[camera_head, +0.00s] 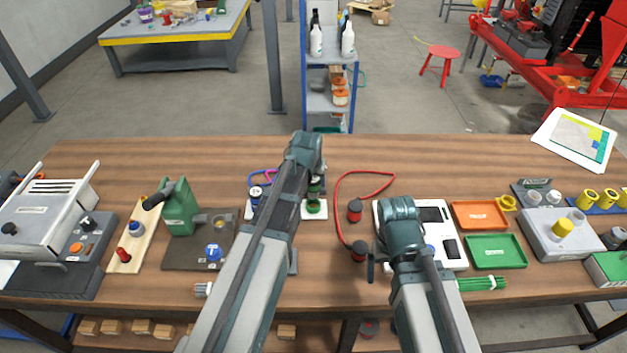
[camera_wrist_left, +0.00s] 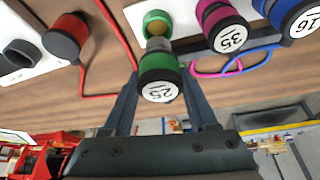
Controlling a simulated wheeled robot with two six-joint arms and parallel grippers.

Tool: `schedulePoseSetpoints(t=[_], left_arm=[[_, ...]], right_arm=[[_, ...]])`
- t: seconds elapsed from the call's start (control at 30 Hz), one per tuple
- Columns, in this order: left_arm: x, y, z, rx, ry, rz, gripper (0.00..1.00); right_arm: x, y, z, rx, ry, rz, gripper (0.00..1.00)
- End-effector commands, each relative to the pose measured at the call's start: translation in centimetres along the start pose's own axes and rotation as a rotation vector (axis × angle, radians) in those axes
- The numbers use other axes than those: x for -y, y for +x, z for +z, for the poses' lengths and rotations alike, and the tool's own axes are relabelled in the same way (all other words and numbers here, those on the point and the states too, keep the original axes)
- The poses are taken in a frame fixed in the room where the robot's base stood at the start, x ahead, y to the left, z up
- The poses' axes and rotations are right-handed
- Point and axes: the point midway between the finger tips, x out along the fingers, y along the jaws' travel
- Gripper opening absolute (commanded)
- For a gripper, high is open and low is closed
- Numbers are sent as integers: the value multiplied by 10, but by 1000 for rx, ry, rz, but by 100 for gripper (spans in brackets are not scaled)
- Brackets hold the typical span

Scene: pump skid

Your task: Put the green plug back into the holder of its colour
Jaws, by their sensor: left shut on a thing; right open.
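The green plug (camera_wrist_left: 162,72), marked 25, is between the fingers of my left gripper (camera_wrist_left: 160,88), which is shut on it. Its grey tip points at the green-ringed holder (camera_wrist_left: 152,17), whose opening shows empty in the left wrist view. The tip overlaps the ring's edge there; I cannot tell whether they touch. The green holder (camera_head: 314,208) is on a white board on the bench, partly behind my left arm in the head view. My right gripper (camera_head: 372,264) is open and low over the bench, mostly hidden by its own arm.
A magenta plug (camera_wrist_left: 222,22) marked 35 and a blue plug (camera_wrist_left: 293,14) marked 16 stand beside the green holder, with looping cables. A red plug (camera_head: 354,211) with a red cable is to the right. An orange tray (camera_head: 480,215) and green tray (camera_head: 497,251) lie farther right.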

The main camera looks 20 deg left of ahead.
Motion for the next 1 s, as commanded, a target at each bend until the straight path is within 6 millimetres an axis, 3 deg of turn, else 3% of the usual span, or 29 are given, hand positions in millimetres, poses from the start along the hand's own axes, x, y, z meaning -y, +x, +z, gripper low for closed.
schedulePoseSetpoints(t=[0.2,0.27,1.0], left_arm=[[0,25,10,0,0,0,0],[0,18,7,0,0,0,0],[0,18,7,0,0,0,0]], right_arm=[[2,26,-2,0,0,0,93],[2,19,-1,0,0,0,93],[2,19,-1,0,0,0,93]])
